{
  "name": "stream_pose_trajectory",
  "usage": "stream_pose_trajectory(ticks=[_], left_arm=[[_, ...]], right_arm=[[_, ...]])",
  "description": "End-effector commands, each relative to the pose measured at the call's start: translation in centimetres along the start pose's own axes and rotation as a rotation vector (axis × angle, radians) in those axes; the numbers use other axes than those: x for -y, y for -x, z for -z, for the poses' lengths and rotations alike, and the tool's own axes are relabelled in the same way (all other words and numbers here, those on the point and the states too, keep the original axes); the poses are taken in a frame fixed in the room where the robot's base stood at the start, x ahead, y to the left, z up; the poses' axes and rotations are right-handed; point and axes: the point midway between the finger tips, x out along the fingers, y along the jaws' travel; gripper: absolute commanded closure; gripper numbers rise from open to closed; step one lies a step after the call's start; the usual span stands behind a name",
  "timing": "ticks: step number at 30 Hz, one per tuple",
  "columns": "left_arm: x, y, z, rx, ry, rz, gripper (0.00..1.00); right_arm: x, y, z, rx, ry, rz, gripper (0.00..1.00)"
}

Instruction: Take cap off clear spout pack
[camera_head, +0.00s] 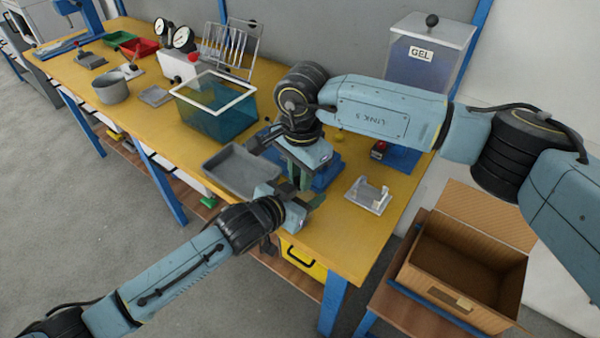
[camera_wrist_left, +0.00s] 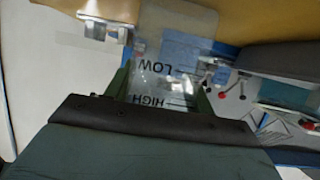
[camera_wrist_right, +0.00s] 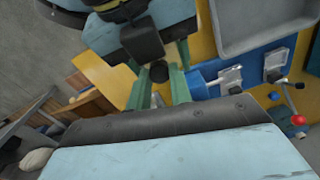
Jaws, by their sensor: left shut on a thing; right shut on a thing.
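The clear spout pack (camera_wrist_left: 165,82), printed LOW and HIGH, is between the green fingers of my left gripper (camera_wrist_left: 162,92) in the left wrist view. My left gripper is shut on it. A round black cap (camera_wrist_right: 159,71) is between the green fingers of my right gripper (camera_wrist_right: 160,86) in the right wrist view, and this gripper is shut on it. In the head view my right gripper (camera_head: 303,180) points down right beside my left gripper (camera_head: 292,204), over the table's front edge. The pack is mostly hidden there. I cannot tell whether cap and spout still touch.
A grey tray (camera_head: 243,171) lies left of the grippers on the yellow table (camera_head: 345,245). A blue fixture with clamps (camera_wrist_right: 245,68) is close by. A clear holder (camera_head: 370,196) stands to the right. A teal-walled bin (camera_head: 205,118) is behind; an open cardboard box (camera_head: 490,292) stands lower right.

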Motion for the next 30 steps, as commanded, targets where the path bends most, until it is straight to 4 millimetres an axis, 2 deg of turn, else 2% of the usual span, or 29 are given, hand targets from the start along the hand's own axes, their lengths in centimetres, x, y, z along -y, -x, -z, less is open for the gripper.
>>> stream_pose_trajectory(ticks=[22, 30], left_arm=[[0.0, 0.0, 0.0, 0.001, 0.0, 0.0, 0.87], [0.0, 0.0, 0.0, 0.001, 0.0, 0.0, 0.87]], right_arm=[[0.1, 2.0, 0.0, 0.0, 0.0, 0.0, 1.0], [0.1, 2.2, 0.0, 0.0, 0.0, 0.0, 1.0]])
